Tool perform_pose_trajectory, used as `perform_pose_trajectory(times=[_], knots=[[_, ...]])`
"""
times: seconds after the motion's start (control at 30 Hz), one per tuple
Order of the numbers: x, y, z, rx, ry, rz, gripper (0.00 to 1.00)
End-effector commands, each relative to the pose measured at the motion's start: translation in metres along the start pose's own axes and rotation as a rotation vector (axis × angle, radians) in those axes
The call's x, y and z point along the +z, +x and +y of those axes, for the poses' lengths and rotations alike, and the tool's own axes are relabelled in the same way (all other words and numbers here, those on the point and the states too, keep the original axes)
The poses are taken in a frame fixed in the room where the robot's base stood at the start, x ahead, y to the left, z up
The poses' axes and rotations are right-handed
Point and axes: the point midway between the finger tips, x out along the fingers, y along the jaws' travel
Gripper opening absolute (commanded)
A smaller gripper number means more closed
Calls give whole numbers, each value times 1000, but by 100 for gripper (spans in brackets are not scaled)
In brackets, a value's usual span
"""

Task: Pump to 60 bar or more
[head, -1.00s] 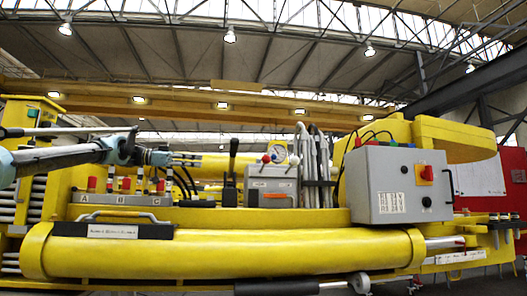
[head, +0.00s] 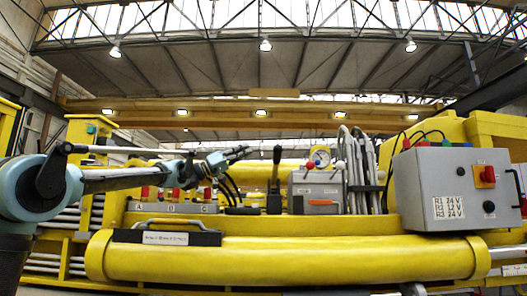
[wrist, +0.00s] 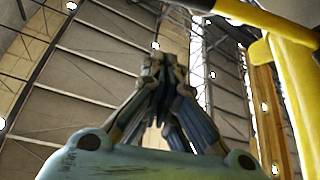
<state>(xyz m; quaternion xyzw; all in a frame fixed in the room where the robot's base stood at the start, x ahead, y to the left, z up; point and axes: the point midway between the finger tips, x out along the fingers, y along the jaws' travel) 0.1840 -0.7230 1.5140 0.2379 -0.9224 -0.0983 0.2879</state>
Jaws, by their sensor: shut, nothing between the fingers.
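A round pressure gauge (head: 321,157) sits on top, beside a red knob. Its needle is too small to read. A black upright lever (head: 275,172) stands just left of the box. My gripper (head: 246,152) is shut and empty, to the left of the lever's top in the head view and apart from it in the picture. The wrist view shows my closed fingers (wrist: 162,65) pointing up at the roof.
Red-topped valves marked A, B and C (head: 172,208) stand left of the lever. A grey control box (head: 448,188) with a red-yellow switch is at the right. Grey hoses (head: 361,172) hang right of the pump. A thick yellow cylinder (head: 290,258) runs across the front.

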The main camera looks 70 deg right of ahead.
Motion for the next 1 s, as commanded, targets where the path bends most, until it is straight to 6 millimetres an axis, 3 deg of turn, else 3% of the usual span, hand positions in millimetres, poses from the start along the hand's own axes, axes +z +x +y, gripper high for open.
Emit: perform_pose_trajectory(times=[0.27,0.9,1.0], knots=[[0,8,0,1,0,-2,0],[0,100,0,2,0,-2,0],[10,98,0,1,1,-2,0]])
